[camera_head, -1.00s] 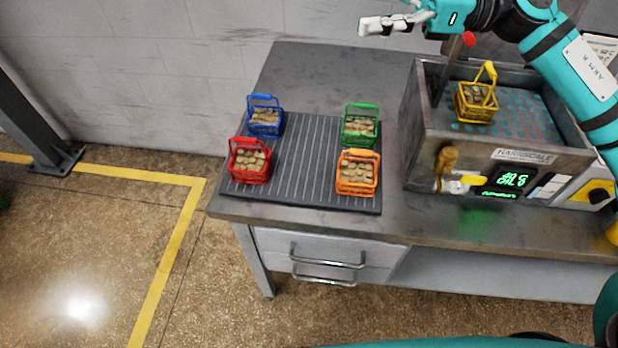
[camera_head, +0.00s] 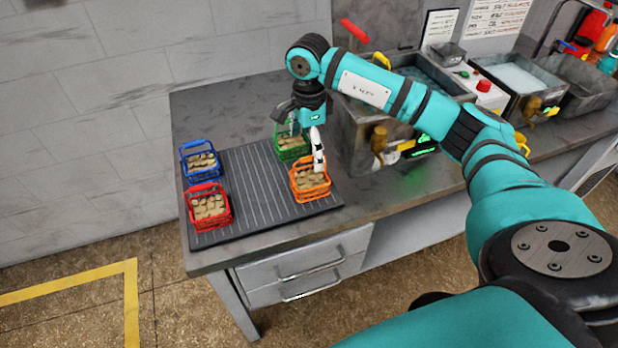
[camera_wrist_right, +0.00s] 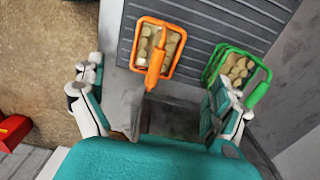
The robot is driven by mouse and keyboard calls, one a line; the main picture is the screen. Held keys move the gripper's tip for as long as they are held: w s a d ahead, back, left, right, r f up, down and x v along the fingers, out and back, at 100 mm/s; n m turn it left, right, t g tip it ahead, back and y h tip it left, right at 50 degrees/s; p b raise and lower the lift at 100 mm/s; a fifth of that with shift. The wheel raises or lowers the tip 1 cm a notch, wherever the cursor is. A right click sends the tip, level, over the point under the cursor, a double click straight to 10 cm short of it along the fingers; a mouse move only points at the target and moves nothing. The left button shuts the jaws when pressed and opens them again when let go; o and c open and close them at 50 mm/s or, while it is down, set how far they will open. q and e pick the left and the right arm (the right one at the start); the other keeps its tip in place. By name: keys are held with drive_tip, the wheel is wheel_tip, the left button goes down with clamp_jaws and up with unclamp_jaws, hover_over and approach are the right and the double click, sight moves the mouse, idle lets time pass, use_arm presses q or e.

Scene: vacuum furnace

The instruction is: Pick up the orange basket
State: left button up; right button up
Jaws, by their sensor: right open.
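The orange basket (camera_head: 308,186) stands upright on the right front corner of the dark ribbed mat (camera_head: 262,190), with tan round pieces inside. My right gripper (camera_head: 303,140) points down above the mat, close over the orange and green baskets, and partly hides both. In the right wrist view the orange basket (camera_wrist_right: 157,50) lies ahead, between the line of the two spread fingers (camera_wrist_right: 157,100), with its handle toward me. The gripper is open and empty, not touching the orange basket as far as I can see. My left gripper is not in view.
The green basket (camera_head: 290,144) is right behind the orange one, near a finger in the wrist view. The blue basket (camera_head: 200,163) and red basket (camera_head: 209,208) stand on the mat's left side. A metal bath (camera_head: 355,140) stands right of the mat.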

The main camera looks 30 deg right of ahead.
drive_tip(key=p, duration=0.1)
hover_over(310, 176)
drive_tip(key=f, duration=0.4)
drive_tip(key=shift+w+a+f, duration=0.2)
drive_tip(key=shift+w+f, duration=0.05)
drive_tip(key=shift+f, duration=0.1)
drive_tip(key=f+p, duration=0.2)
drive_tip(key=f, duration=0.2)
drive_tip(key=shift+s+d+f+p, duration=0.15)
drive_tip(key=shift+s+f+p, duration=0.2)
drive_tip(key=shift+f+p, duration=0.05)
drive_tip(key=shift+f, duration=0.3)
drive_tip(key=c, duration=0.3)
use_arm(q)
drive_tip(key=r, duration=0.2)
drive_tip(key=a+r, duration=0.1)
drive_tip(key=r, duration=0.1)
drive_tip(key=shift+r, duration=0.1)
use_arm(e)
drive_tip(key=shift+w+r, duration=0.1)
drive_tip(key=c, duration=1.4)
